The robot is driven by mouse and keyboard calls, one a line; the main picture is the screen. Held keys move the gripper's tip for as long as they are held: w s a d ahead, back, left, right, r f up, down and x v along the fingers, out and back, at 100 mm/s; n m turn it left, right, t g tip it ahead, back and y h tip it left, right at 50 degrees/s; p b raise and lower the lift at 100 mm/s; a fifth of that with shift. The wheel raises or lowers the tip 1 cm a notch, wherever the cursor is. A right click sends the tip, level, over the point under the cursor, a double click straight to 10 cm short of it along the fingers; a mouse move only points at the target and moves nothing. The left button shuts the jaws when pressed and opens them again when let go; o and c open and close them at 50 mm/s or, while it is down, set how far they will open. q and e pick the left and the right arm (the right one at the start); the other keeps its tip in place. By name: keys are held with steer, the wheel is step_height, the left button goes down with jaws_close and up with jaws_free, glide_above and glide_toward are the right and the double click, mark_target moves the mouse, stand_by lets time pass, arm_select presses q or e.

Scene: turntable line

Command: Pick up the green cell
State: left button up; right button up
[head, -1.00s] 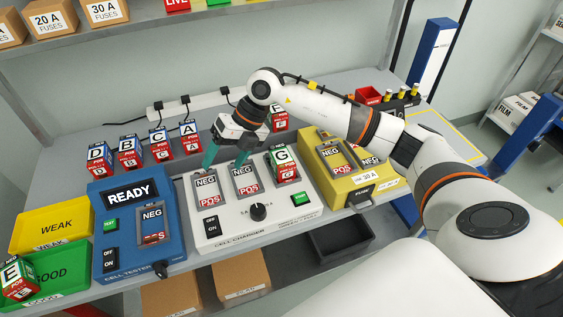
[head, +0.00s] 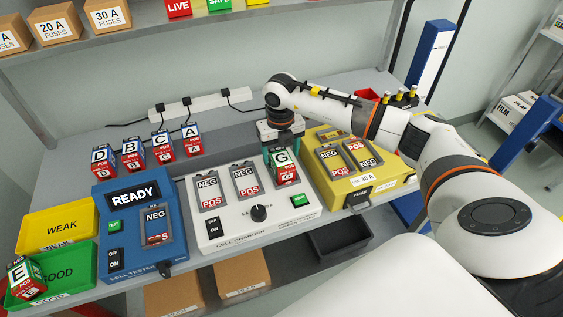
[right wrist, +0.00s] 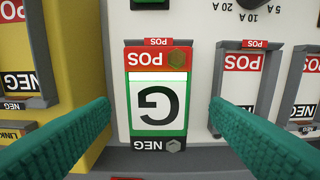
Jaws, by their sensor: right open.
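The green cell (head: 285,172), marked G with a red POS end, sits in the right-hand bay of the white cell charger (head: 228,230). It also shows in the right wrist view (right wrist: 158,104), its G upside down there. My right gripper (head: 282,152) is open above the cell, with one green finger on each side. In the right wrist view the fingers (right wrist: 160,108) show gaps to the cell on both sides. My left gripper is not in view.
The charger's other two bays (head: 208,191) are empty. A yellow device (head: 370,182) stands close to the right, a blue cell tester (head: 137,262) to the left. Several lettered cells (head: 162,144) stand behind. Yellow (head: 35,215) and green (head: 70,287) trays lie at far left.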

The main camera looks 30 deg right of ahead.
mark_target(282, 158)
steer(key=f+p, duration=0.1)
steer(key=f, duration=0.3)
steer(key=shift+s, duration=0.2)
steer(key=shift+w+r, duration=0.1)
steer(key=c, duration=1.5)
